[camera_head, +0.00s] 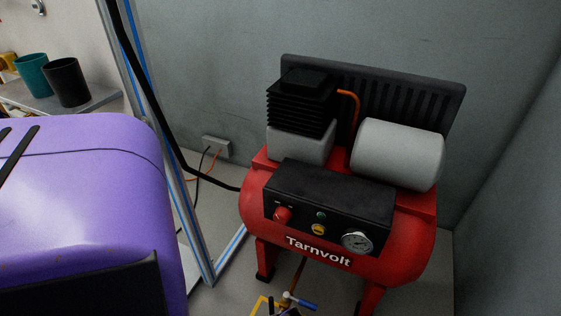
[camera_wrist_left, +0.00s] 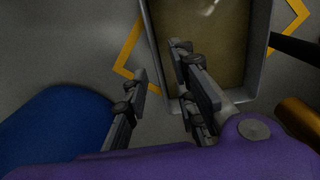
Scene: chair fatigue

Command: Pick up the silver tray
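In the left wrist view, a tray with a grey metal rim (camera_wrist_left: 149,22) and a brownish, shiny floor lies at the top centre; its far end is cut off by the frame. My left gripper (camera_wrist_left: 160,62) is open, with its two fingers apart and nothing seen held between them. The tray's left wall runs between the fingers in the picture. The right finger overlaps the tray's inside, and the left finger is outside it. I cannot tell whether either finger touches the wall. No tray is seen in the head view. My right gripper is not in view.
Yellow floor marking (camera_wrist_left: 128,60) surrounds the tray. A blue rounded thing (camera_wrist_left: 55,122) and a brass-coloured cylinder (camera_wrist_left: 298,122) lie either side. The head view shows a red compressor (camera_head: 320,225), a metal frame post (camera_head: 190,225), and teal (camera_head: 33,75) and black cups (camera_head: 68,82) on a shelf.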

